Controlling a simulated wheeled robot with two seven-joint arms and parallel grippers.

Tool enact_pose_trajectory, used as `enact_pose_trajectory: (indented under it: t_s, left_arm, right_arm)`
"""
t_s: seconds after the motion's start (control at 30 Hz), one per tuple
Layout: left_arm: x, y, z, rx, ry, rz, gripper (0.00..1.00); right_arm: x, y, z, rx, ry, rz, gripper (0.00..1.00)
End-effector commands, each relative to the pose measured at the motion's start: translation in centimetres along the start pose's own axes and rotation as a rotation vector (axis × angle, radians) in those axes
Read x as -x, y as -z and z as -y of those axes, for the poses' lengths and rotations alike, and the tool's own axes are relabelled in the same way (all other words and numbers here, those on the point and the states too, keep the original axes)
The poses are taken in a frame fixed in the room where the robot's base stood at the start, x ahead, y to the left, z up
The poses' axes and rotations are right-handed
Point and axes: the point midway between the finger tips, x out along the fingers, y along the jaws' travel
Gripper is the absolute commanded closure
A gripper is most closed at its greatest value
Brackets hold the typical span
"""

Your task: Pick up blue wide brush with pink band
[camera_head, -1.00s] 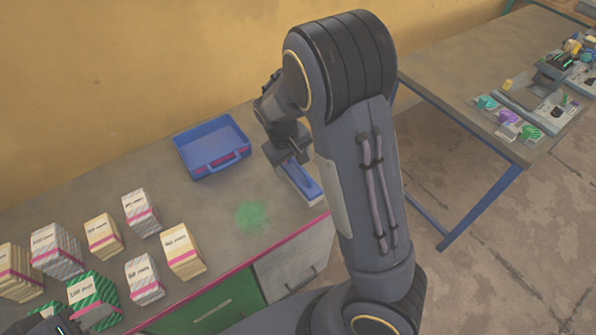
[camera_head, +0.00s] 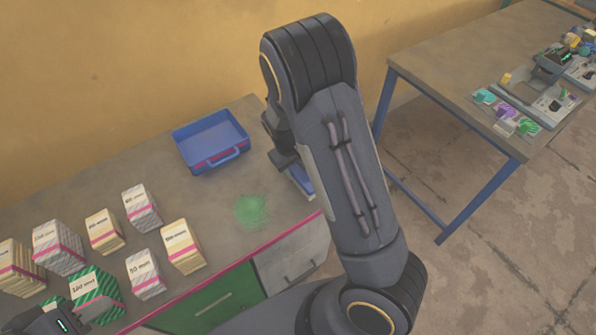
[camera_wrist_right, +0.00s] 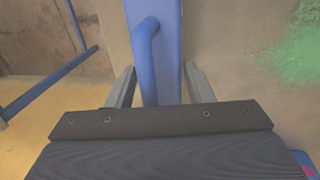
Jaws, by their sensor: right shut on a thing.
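The blue wide brush (camera_head: 301,181) is at the right end of the grey table, mostly hidden behind my right arm. Its blue handle fills the upper middle of the right wrist view (camera_wrist_right: 166,60). No pink band can be made out on it. My right gripper (camera_head: 284,163) is over the brush. In the right wrist view its two fingers (camera_wrist_right: 160,88) stand on either side of the handle, shut on it. My left gripper (camera_head: 62,322) only edges into the lower left corner beside the packs, and its fingers cannot be made out.
A blue tray with a handle (camera_head: 176,152) stands at the back, left of my right arm. A green powder patch (camera_head: 251,211) lies in front of it. Several labelled packs (camera_head: 142,208) stand at the left. A second table (camera_head: 450,75) with tools is at the right.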

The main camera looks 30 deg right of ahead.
Motion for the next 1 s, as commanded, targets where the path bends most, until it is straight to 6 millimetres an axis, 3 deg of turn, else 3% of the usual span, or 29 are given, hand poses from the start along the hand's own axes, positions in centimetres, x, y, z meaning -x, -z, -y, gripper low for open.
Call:
enact_pose_trajectory:
  t_s: [0.1, 0.37, 0.63, 0.9, 1.0]
  left_arm:
    - [0.0, 0.0, 0.0, 0.000, 0.000, 0.000, 0.64]
    - [0.0, 0.0, 0.0, 0.000, 0.000, 0.000, 0.64]
    - [0.0, 0.0, 0.0, 0.000, 0.000, 0.000, 0.64]
    - [0.0, 0.0, 0.0, 0.000, 0.000, 0.000, 0.64]
    - [-0.1, 0.0, 0.0, 0.000, 0.000, 0.000, 0.64]
  right_arm:
    - [0.0, 0.0, 0.0, 0.000, 0.000, 0.000, 0.80]
    - [0.2, 0.0, -0.1, 0.000, 0.000, -0.001, 0.80]
    - [3.4, 0.1, -0.6, -0.001, 0.002, -0.006, 0.80]
    - [10.0, -4.8, 0.8, 0.005, 0.006, -0.009, 0.80]
    - [11.2, -7.2, 1.8, 0.007, 0.006, -0.005, 0.80]
